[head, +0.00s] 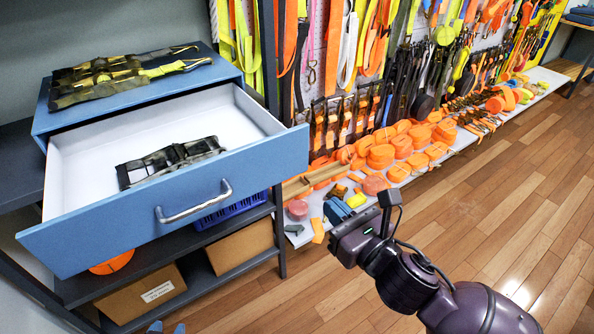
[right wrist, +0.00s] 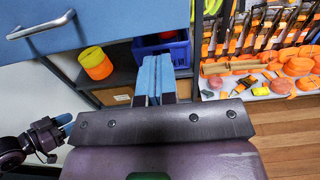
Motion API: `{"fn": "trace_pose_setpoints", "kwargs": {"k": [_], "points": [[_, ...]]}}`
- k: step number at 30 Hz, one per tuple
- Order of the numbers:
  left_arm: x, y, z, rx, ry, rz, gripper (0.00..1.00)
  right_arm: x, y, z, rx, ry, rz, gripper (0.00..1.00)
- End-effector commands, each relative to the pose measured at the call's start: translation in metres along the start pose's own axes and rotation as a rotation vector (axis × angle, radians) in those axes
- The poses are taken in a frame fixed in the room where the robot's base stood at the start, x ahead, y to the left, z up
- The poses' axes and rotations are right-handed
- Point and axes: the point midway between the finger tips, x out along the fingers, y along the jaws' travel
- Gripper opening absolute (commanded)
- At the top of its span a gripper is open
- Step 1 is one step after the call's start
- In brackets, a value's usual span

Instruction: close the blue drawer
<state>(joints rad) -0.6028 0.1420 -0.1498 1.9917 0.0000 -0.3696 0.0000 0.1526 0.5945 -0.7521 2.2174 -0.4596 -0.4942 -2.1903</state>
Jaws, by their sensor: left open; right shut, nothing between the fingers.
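The blue drawer (head: 250,165) is pulled well out of its blue cabinet (head: 140,100), with its white inside showing. A silver handle (head: 194,203) is on its front; in the right wrist view the drawer front (right wrist: 120,20) and handle (right wrist: 40,25) show at upper left. A dark strap bundle (head: 170,160) lies inside the drawer. My right gripper (head: 337,210) is right of the drawer front, apart from it; its blue fingers (right wrist: 153,78) are together and empty. My left gripper (head: 168,328) shows only blue fingertips at the bottom edge, apart, below the drawer.
Dark and yellow strap packs (head: 120,75) lie on the cabinet. Below the drawer, shelves hold cardboard boxes (head: 150,292) and a blue crate (head: 230,208). A low white shelf (head: 455,150) with orange strap rolls runs along the wall at right. The wooden floor (head: 500,230) is clear.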

Motion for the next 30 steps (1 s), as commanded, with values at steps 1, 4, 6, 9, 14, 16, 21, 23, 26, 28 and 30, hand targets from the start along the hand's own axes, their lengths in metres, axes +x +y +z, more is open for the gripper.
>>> {"fn": "trace_pose_setpoints", "kwargs": {"k": [1, 4, 6, 9, 14, 16, 21, 23, 26, 28, 30], "points": [[-0.001, 0.000, -0.002, 0.000, 0.001, 0.000, 0.43, 0.009, 0.000, 0.002, 0.002, -0.003, 0.000, 0.00], [-0.001, 0.000, -0.003, 0.000, 0.002, 0.000, 0.43, 0.027, 0.000, 0.002, 0.002, -0.003, 0.000, 0.00], [-0.002, 0.000, -0.004, 0.001, 0.003, 0.000, 0.43, 0.039, 0.000, 0.002, 0.004, -0.002, 0.000, 0.00], [-0.002, -0.001, -0.006, 0.001, 0.004, 0.000, 0.43, 0.057, 0.000, 0.002, 0.005, -0.001, -0.001, 0.00], [-0.003, -0.001, -0.005, 0.001, 0.001, 0.000, 0.43, 0.084, 0.000, 0.002, 0.005, -0.002, 0.000, 0.00], [-0.003, -0.001, -0.006, 0.001, 0.000, 0.000, 0.43, 0.095, 0.000, 0.002, 0.005, -0.001, -0.001, 0.00], [-0.004, -0.001, -0.006, 0.001, -0.001, 0.000, 0.43, 0.113, 0.000, 0.001, 0.005, -0.001, 0.000, 0.00], [-0.004, -0.001, -0.006, 0.001, -0.002, 0.000, 0.43, 0.117, 0.000, 0.001, 0.004, 0.000, 0.000, 0.00], [-0.005, -0.001, -0.005, 0.001, -0.004, 0.000, 0.43, 0.120, 0.000, 0.000, 0.004, 0.000, -0.001, 0.00], [-0.005, -0.001, -0.005, 0.000, -0.005, 0.000, 0.43, 0.121, 0.000, 0.000, 0.004, 0.000, 0.000, 0.00], [-0.006, -0.001, -0.004, 0.000, -0.007, -0.001, 0.43, 0.122, 0.000, 0.000, 0.004, 0.000, 0.000, 0.00]]}}
